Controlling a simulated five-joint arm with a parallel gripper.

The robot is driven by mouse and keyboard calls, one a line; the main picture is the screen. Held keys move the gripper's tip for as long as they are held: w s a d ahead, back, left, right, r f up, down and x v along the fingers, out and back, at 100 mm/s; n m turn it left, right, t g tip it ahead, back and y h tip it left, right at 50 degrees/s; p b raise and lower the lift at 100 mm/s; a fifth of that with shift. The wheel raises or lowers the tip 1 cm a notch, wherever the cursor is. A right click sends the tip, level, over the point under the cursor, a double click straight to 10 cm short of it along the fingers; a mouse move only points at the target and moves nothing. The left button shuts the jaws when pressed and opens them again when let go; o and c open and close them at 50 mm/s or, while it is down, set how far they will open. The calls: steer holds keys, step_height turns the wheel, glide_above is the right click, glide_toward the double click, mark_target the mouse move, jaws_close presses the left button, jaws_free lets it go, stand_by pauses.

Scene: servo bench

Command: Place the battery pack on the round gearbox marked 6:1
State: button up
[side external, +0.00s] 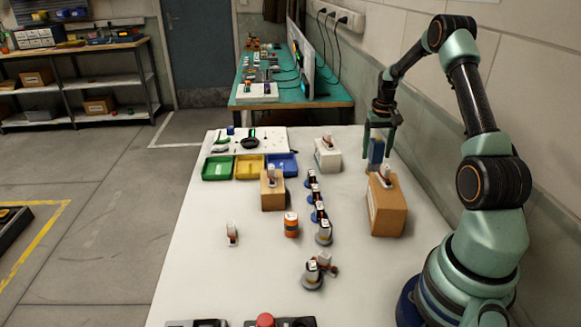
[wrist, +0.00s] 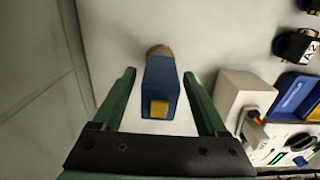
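A blue block with a yellow end, which looks like the battery pack (wrist: 160,85), stands between the fingers of my gripper (wrist: 160,95) in the wrist view. Clear gaps show on both sides, so my gripper is open and not touching it. A tan rounded thing (wrist: 159,50) shows just beyond the block; whether it lies under it I cannot tell. In the side view my gripper (side external: 381,128) points down over the blue block (side external: 376,151), behind a cardboard box. No 6:1 mark is readable, so I cannot tell which thing is that gearbox.
Cardboard boxes (side external: 388,210) (side external: 272,195) and a white box (side external: 328,158) stand around. Green (side external: 217,168), yellow and blue trays lie at the back. The table's left front is mostly clear.

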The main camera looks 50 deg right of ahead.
mark_target(379, 139)
step_height(379, 139, up, 12)
steer(key=shift+f, duration=0.25)
steer(key=shift+r, duration=0.3)
steer(key=shift+w+a+r, duration=0.15)
steer(key=shift+a+r, duration=0.1)
steer(key=shift+r, duration=0.05)
steer(key=w+a+r+n+t+h, duration=0.15)
steer(key=a+r, duration=0.25)
steer(key=a, duration=0.6)
steer(key=w+a+r+n+t+y, duration=0.1)
steer(key=a+r+n, duration=0.25)
steer(key=a, duration=0.55)
steer(key=s+a+n+t, duration=0.1)
steer(key=s+a, duration=0.3)
steer(key=a, duration=0.4)
steer(key=s+a+n+t, duration=0.2)
steer(key=s+a+n, duration=0.1)
steer(key=a, duration=0.6)
steer(key=shift+s+a+f, duration=0.2)
steer(key=shift+s+f, duration=0.1)
steer(key=shift+s, duration=0.3)
